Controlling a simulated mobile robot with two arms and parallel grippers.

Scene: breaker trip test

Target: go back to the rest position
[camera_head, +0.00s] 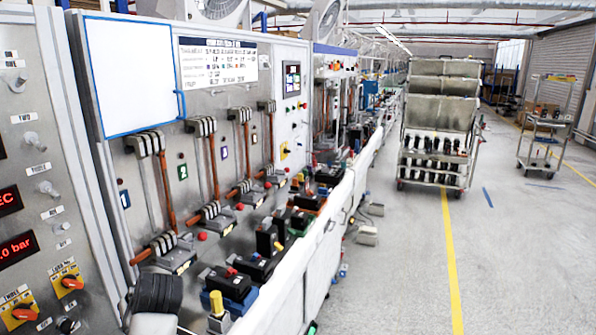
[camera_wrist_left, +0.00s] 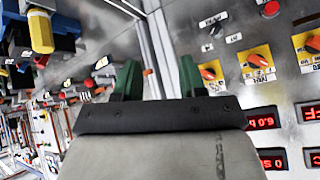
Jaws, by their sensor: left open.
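My left gripper (camera_wrist_left: 158,80) shows in the left wrist view, with two green fingers apart and nothing seen between them. It is near the control panel with orange rotary switches (camera_wrist_left: 259,57) and red digital displays (camera_wrist_left: 263,118), which lie to its right in that view. I cannot make out the left gripper's fingers in the head view. My right gripper is in neither view. In the head view, the test bench (camera_head: 300,285) runs away from me along the left side, with several breakers (camera_head: 228,283) on it.
A control panel (camera_head: 30,185) stands close at the far left. A wheeled rack (camera_head: 435,125) with several dark items stands in the aisle, and a smaller trolley (camera_head: 545,120) is farther right. The floor (camera_head: 520,260) is clear at the lower right, with a yellow line (camera_head: 450,260).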

